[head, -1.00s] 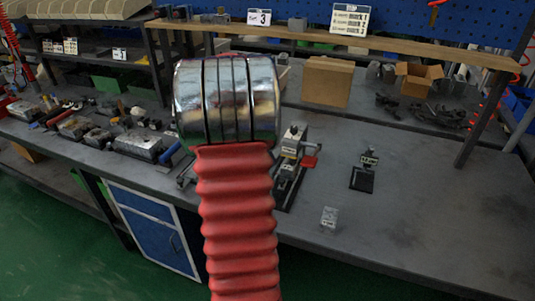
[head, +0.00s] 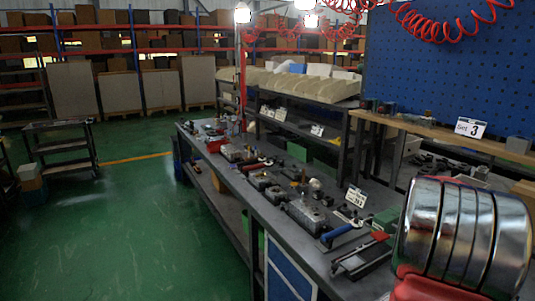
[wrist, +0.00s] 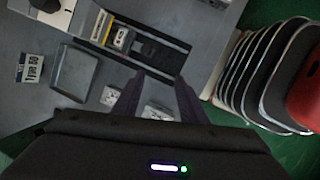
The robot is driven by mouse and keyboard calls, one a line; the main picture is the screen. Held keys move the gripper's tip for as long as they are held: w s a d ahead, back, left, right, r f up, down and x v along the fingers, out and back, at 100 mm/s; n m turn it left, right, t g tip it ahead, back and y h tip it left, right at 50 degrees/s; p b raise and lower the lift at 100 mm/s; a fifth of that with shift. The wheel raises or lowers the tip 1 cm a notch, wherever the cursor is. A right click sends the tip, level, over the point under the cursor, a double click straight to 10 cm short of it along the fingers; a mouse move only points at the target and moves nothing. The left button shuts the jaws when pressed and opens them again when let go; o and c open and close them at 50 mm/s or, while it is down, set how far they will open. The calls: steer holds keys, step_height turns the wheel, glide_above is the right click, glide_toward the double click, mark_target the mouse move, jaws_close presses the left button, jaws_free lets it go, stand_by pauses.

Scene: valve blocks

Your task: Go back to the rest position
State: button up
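My gripper (wrist: 160,77) shows in the wrist view with its two dark fingers apart and nothing seen between the tips. It is above the grey workbench, over a dark slotted fixture (wrist: 155,48). Two small pale blocks (wrist: 110,97) lie near the fingers; the other (wrist: 157,112) is partly hidden by the gripper.
The long workbench (head: 232,186) carries several metal blocks and tools. A small square tray (wrist: 75,73) and a label card (wrist: 30,70) lie left in the wrist view. A dark cart (head: 62,150) stands left. The green floor (head: 150,215) is open.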

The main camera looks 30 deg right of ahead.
steer(key=w+a+r+m+t, duration=0.1)
steer(key=w+a+r+m, duration=0.15)
steer(key=a, duration=0.65)
steer(key=w+a+r+m+t, duration=0.15)
steer(key=w+a, duration=0.25)
steer(key=a, duration=0.5)
steer(key=w+a+r+m+t, duration=0.1)
steer(key=w+a+r+m, duration=0.2)
steer(key=a, duration=0.6)
steer(key=a+r+n+t+y, duration=0.1)
steer(key=a+r+n+t, duration=0.1)
steer(key=a, duration=1)
steer(key=a+r+n+t+y, duration=0.1)
steer(key=a+r+n+t, duration=0.1)
steer(key=a, duration=1.1)
steer(key=shift+s+r+t, duration=0.15)
steer(key=shift+s+t, duration=0.2)
steer(key=shift+t, duration=0.1)
steer(key=shift+c, duration=0.2)
steer(key=shift+c, duration=0.7)
steer(key=shift+s, duration=0.1)
